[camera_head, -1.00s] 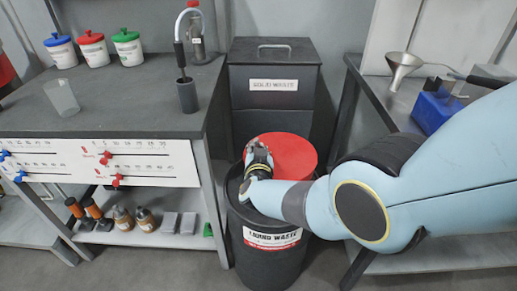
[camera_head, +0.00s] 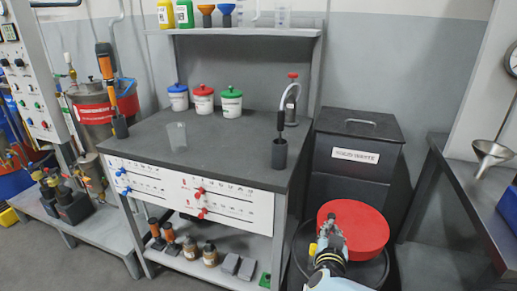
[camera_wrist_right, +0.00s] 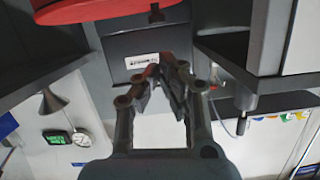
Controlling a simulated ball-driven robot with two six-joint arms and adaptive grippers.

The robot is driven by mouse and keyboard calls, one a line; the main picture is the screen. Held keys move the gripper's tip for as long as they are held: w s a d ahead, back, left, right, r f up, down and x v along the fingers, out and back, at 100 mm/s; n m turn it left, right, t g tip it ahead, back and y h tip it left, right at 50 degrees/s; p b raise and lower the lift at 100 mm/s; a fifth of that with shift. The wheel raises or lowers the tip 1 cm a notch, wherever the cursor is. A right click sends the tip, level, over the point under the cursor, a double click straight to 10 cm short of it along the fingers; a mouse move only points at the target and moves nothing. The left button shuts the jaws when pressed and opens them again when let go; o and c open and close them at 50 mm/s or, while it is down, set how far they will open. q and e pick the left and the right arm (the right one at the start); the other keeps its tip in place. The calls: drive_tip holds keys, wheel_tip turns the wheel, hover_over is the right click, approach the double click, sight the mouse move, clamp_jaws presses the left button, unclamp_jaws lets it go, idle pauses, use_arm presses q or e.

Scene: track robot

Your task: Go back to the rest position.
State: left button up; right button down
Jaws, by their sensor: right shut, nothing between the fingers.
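My right gripper (camera_head: 330,222) is in the lower right of the head view, in front of and beside the red lid (camera_head: 362,229) of the dark liquid waste bin (camera_head: 375,272). Its fingers are shut with nothing between them. In the right wrist view the fingers of the right gripper (camera_wrist_right: 168,72) point up the picture and come close together. The red lid also shows there at the top left (camera_wrist_right: 85,10). Whether the gripper touches the lid or bin cannot be told. My left gripper is not in view.
The dark solid waste bin (camera_head: 357,150) stands behind the lid. The grey workbench (camera_head: 235,158) with tubs and a glass is at the left. A side table (camera_head: 470,185) with a funnel (camera_head: 490,153) is at the right. Some floor is free at the lower left.

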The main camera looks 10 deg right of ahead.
drive_tip(key=s+f+n+g+y+b, duration=0.35)
drive_tip(key=s+f+b, duration=0.25)
drive_tip(key=s+f, duration=1.85)
use_arm(q)
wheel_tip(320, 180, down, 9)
drive_tip(key=b, duration=0.2)
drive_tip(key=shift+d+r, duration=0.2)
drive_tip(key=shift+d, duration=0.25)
use_arm(e)
drive_tip(key=s+f+n+g+y, duration=0.1)
drive_tip(key=s+f+g, duration=0.2)
drive_tip(key=s, duration=0.6)
drive_tip(key=s+f+n+g+y, duration=0.1)
drive_tip(key=s+f+g, duration=0.2)
drive_tip(key=s, duration=0.7)
drive_tip(key=s+f+n+g+y, duration=0.1)
drive_tip(key=s+f+n+g, duration=0.1)
drive_tip(key=s, duration=0.8)
drive_tip(key=shift+d+f+g, duration=0.25)
drive_tip(key=shift+f+g, duration=0.2)
drive_tip(key=shift+f, duration=0.4)
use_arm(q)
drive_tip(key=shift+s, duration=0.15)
